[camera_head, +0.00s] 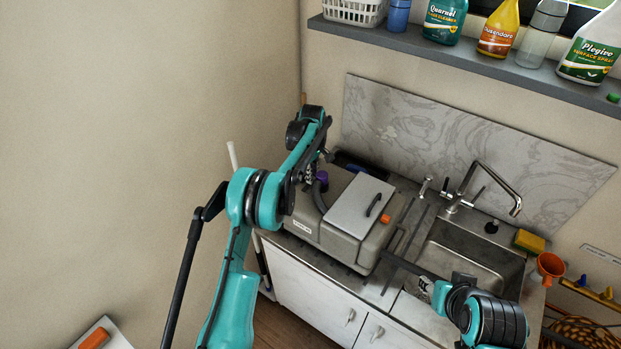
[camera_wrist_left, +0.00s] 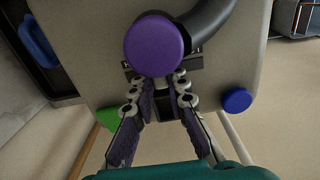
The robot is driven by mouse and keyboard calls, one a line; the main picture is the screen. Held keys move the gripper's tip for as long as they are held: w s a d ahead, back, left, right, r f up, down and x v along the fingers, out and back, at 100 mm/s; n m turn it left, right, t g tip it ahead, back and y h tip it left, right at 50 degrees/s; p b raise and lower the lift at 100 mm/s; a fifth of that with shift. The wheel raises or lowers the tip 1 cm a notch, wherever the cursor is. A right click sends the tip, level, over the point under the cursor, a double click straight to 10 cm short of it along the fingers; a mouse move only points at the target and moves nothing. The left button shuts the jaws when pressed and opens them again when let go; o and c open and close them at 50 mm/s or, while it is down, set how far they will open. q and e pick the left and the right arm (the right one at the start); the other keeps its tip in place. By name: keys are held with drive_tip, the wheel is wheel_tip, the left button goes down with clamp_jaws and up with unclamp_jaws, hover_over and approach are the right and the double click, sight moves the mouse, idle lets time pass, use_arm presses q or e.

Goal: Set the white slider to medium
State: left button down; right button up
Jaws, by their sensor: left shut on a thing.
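A grey boxy machine (camera_head: 305,232) stands on the counter left of the sink. A purple knob (camera_head: 321,180) is on its left side, and it also shows large in the left wrist view (camera_wrist_left: 154,45). My left gripper (camera_head: 310,174) is at that side. In the left wrist view its fingertips (camera_wrist_left: 165,84) are closed in on a small part just below the knob, beside a dark fitting. I cannot make out a white slider; the knob and fingers hide much there. My right arm (camera_head: 482,312) is at the lower right, and its gripper's fingers are not clear.
A green piece (camera_wrist_left: 108,118) and a blue knob (camera_wrist_left: 236,100) flank my left fingers. A black hose (camera_wrist_left: 208,22) curves behind the purple knob. A sink (camera_head: 465,262) with a tap (camera_head: 480,185) is to the right. A shelf (camera_head: 450,58) with bottles hangs above.

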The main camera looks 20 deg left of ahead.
use_arm(q)
drive_tip(key=shift+s, duration=0.2)
drive_tip(key=c, duration=1.5)
unclamp_jaws()
drive_tip(key=shift+s+a+r, duration=0.1)
drive_tip(key=shift+a, duration=0.05)
use_arm(e)
drive_tip(key=shift+s+a, duration=0.1)
drive_tip(key=shift+s, duration=0.1)
use_arm(q)
wheel_tip(320, 180, up, 12)
drive_tip(key=shift+f, duration=0.1)
use_arm(e)
drive_tip(key=shift+r, duration=0.1)
